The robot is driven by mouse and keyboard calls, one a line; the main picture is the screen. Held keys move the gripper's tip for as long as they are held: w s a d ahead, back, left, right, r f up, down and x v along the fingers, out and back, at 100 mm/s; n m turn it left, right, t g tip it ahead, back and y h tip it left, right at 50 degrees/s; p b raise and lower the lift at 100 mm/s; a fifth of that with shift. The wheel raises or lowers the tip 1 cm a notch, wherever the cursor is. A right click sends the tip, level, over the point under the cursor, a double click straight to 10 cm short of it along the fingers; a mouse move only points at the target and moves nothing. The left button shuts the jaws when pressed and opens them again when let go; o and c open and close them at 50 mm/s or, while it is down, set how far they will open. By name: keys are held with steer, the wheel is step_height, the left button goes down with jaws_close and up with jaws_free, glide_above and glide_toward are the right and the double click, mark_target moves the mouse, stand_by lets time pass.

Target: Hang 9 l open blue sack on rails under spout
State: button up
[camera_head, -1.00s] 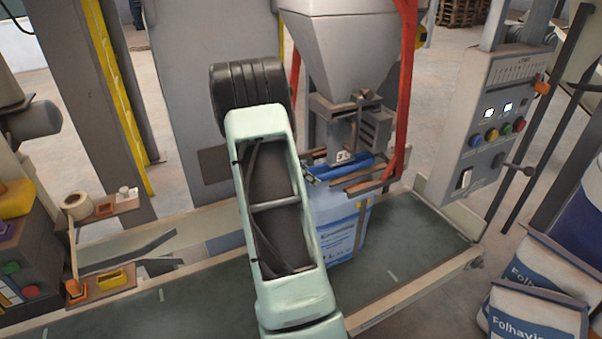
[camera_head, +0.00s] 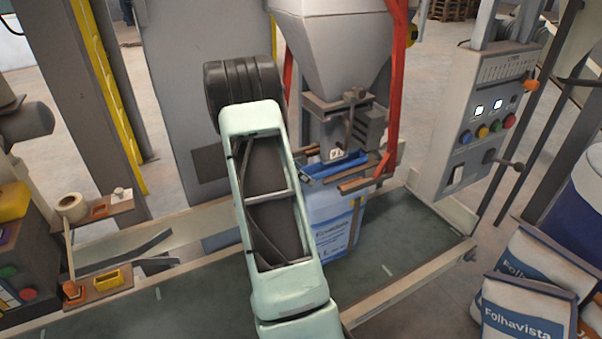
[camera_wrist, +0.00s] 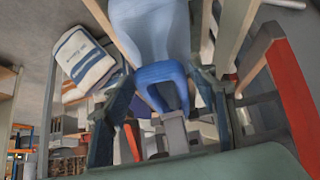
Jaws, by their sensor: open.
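The blue sack (camera_head: 333,228) is under the spout (camera_head: 337,152) in the head view, roughly upright, its lower part close to the belt. Its darker blue top (camera_head: 338,168) is level with the rails (camera_head: 366,179). I cannot tell whether it bears on both rails. In the wrist view my gripper (camera_wrist: 160,88) is open, with dark fingers left and right. The sack's light blue body (camera_wrist: 150,28) and blue top (camera_wrist: 160,73) show between and beyond the fingers, with no clear grip on it.
The hopper (camera_head: 325,45) and a red frame post (camera_head: 399,85) rise over the rails. A control panel (camera_head: 488,110) stands right. Filled white-and-blue sacks (camera_head: 525,312) lie at lower right. The green belt (camera_head: 395,240) is bare right of the sack.

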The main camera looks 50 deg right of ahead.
steer(key=shift+w+a+r+p, duration=0.1)
steer(key=shift+w+a+p, duration=0.2)
steer(key=shift+a, duration=0.45)
steer(key=shift+w+a+r+p, duration=0.15)
steer(key=shift+a+p, duration=0.2)
steer(key=shift+a, duration=0.35)
steer(key=shift+w+a+f+p, duration=0.1)
steer(key=shift+w+a+p, duration=0.2)
steer(key=shift+a, duration=0.45)
steer(key=shift+o, duration=0.2)
steer(key=o, duration=0.5)
steer(key=shift+r, duration=0.1)
steer(key=v, duration=1.2)
